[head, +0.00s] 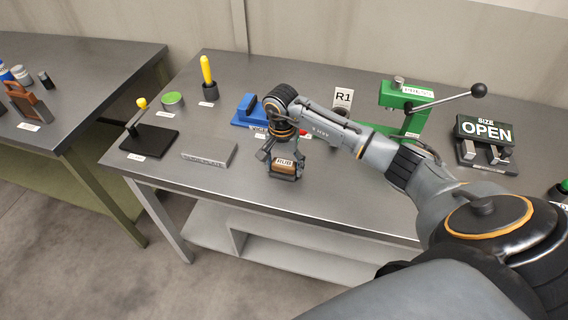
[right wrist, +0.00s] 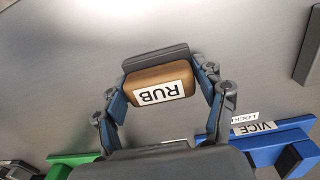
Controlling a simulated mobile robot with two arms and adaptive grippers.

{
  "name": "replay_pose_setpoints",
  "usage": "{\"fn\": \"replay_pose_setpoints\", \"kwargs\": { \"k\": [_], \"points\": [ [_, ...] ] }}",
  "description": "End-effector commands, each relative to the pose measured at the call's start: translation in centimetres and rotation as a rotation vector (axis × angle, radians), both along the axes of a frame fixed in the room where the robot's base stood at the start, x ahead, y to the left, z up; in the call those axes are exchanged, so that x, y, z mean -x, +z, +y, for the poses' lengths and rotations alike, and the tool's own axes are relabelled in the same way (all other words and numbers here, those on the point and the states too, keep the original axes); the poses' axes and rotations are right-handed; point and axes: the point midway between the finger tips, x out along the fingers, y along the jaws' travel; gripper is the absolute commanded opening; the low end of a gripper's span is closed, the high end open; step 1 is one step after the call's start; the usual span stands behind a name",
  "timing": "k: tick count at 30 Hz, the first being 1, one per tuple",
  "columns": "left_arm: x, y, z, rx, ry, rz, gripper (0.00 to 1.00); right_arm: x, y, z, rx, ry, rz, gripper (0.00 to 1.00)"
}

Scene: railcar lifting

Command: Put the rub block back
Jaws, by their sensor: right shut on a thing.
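The rub block (head: 284,163) is a brown block with a white label reading RUB. My right gripper (head: 285,167) is shut on it, over the front part of the metal table. In the right wrist view the rub block (right wrist: 158,88) sits between the fingers of the right gripper (right wrist: 160,95), its label facing the camera. I cannot tell whether the block touches the tabletop. My left gripper is not in view.
A grey tray-like bar (head: 209,154) lies left of the gripper. A blue vice (head: 249,111) stands behind it, and a green press (head: 405,105) to the right. A black stand (head: 149,141), green tin (head: 173,100) and yellow-handled tool (head: 208,80) stand left. The table's front edge is near.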

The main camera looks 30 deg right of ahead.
Motion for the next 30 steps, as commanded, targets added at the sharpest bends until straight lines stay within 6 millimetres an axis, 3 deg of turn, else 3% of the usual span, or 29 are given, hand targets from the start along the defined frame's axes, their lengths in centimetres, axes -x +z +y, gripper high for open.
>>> {"fn": "replay_pose_setpoints", "kwargs": {
  "k": [5,6,9,23,24,30],
  "points": [
    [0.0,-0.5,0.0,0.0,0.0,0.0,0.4,0.0,-0.4,0.0,0.001,0.0,-0.001,0.41],
    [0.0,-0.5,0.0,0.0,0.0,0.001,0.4,0.0,-0.4,0.0,0.001,0.001,0.0,0.72],
    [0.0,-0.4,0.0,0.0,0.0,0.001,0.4,0.0,-0.3,0.0,0.001,0.0,0.001,0.93],
    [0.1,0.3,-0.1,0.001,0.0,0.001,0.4,0.0,0.4,0.0,-0.001,0.0,0.001,0.93],
    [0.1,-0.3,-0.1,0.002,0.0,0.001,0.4,-0.1,0.6,0.0,0.001,0.0,-0.003,0.93],
    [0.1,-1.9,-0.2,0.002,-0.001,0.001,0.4,-0.3,4.4,0.0,0.002,0.0,-0.008,0.93]
  ]
}}
